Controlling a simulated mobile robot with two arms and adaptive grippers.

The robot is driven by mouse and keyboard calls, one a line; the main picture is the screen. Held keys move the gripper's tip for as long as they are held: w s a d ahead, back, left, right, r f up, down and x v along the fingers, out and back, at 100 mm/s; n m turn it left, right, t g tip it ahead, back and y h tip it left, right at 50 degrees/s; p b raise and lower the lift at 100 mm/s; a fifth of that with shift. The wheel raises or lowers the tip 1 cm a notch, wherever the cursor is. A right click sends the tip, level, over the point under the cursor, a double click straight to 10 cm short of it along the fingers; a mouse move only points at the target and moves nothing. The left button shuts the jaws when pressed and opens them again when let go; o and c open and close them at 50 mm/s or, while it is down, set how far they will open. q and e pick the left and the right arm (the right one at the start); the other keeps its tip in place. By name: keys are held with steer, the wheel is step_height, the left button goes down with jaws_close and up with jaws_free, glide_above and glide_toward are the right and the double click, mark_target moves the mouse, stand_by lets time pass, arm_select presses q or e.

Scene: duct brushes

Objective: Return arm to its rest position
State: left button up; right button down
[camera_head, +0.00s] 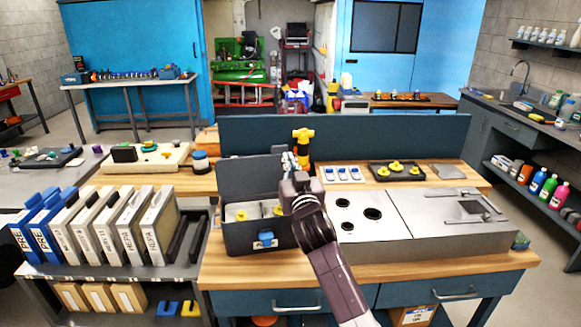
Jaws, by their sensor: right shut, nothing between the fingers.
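My right arm (335,270) comes in from the bottom, right of the middle, and reaches up over the workbench. My right gripper (289,162) is at its far end, above the right side of the open dark grey box (235,230). It is small and partly hidden by my own wrist; it is shut and holds nothing. A yellow upright fitting (303,139) stands just behind it; whether they touch is hard to tell. My left gripper is not in view.
A grey panel unit (420,225) with round holes lies right of my arm. A tray with yellow knobs (397,171) and small blue-grey pieces (342,174) lie behind it. Upright filter cartridges (120,225) fill the left rack. The wood strip at the bench's front right (470,265) is clear.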

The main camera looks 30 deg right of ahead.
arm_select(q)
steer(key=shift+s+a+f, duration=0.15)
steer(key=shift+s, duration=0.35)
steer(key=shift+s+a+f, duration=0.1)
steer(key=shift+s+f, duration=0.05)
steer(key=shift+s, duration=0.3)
arm_select(e)
steer(key=shift+v, duration=0.95)
